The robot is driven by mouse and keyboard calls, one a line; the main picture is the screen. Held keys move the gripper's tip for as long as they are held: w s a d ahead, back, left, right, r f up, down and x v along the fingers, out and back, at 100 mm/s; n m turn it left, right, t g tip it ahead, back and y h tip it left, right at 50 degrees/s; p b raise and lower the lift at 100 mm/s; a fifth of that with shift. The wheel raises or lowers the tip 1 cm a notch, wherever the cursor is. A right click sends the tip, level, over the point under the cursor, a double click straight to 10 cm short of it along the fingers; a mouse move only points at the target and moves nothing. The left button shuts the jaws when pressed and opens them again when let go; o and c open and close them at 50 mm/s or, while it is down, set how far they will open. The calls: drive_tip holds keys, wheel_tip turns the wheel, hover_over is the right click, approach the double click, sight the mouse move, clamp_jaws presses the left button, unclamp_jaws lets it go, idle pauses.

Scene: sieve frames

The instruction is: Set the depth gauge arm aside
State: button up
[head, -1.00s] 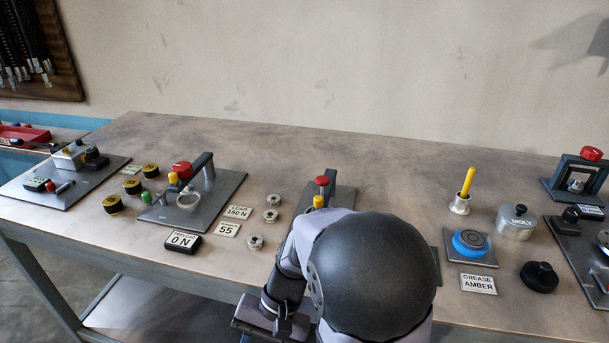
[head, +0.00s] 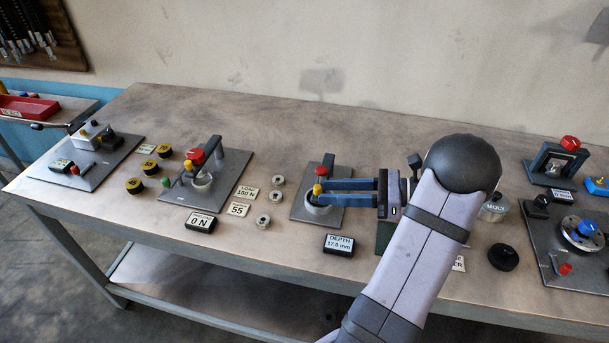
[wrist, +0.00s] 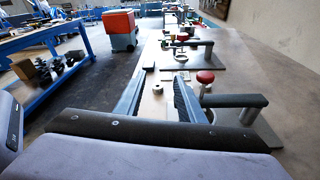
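The depth gauge stands on a grey plate (head: 335,214) in the middle of the bench. Its dark arm (head: 328,162) reaches from a post and carries a red knob (head: 321,170), with a yellow knob (head: 317,189) just below it in the head view. In the wrist view the dark arm (wrist: 232,100) and red knob (wrist: 205,77) lie right of my fingers. My gripper (head: 326,192) points left with its blue fingertips beside the gauge. In the wrist view my gripper (wrist: 162,78) is open, with bench showing between the fingers. Any contact with the gauge is unclear.
A depth display (head: 339,243) reading about 17 mm sits in front of the gauge. Metal nuts (head: 277,194) stand to its left, before another fixture plate (head: 223,193). A black knob (head: 503,257) lies to the right. My arm hides part of the right side.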

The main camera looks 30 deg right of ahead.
drive_tip(key=f+t+b, duration=0.1)
drive_tip(key=b, duration=0.1)
drive_tip(key=w+d+f+m+t+h+b, duration=0.1)
drive_tip(key=f+t+b, duration=0.1)
drive_tip(key=w+f+t+h+b, duration=0.1)
drive_tip(key=b, duration=0.1)
drive_tip(key=shift+w+d+f, duration=0.15)
drive_tip(key=shift+d+f, duration=0.05)
drive_tip(key=shift+f, duration=0.1)
drive_tip(key=shift+w+a+t+h+b, duration=0.15)
drive_tip(key=shift+w+t+h+b, duration=0.25)
drive_tip(key=shift+t+b, duration=0.1)
drive_tip(key=shift+w+a+r+p, duration=0.1)
drive_tip(key=shift+w+a+p, duration=0.2)
drive_tip(key=shift+w, duration=0.1)
drive_tip(key=shift+p+x, duration=0.8)
drive_tip(key=shift+x, duration=2.3)
drive_tip(key=shift+c, duration=0.5)
clamp_jaws()
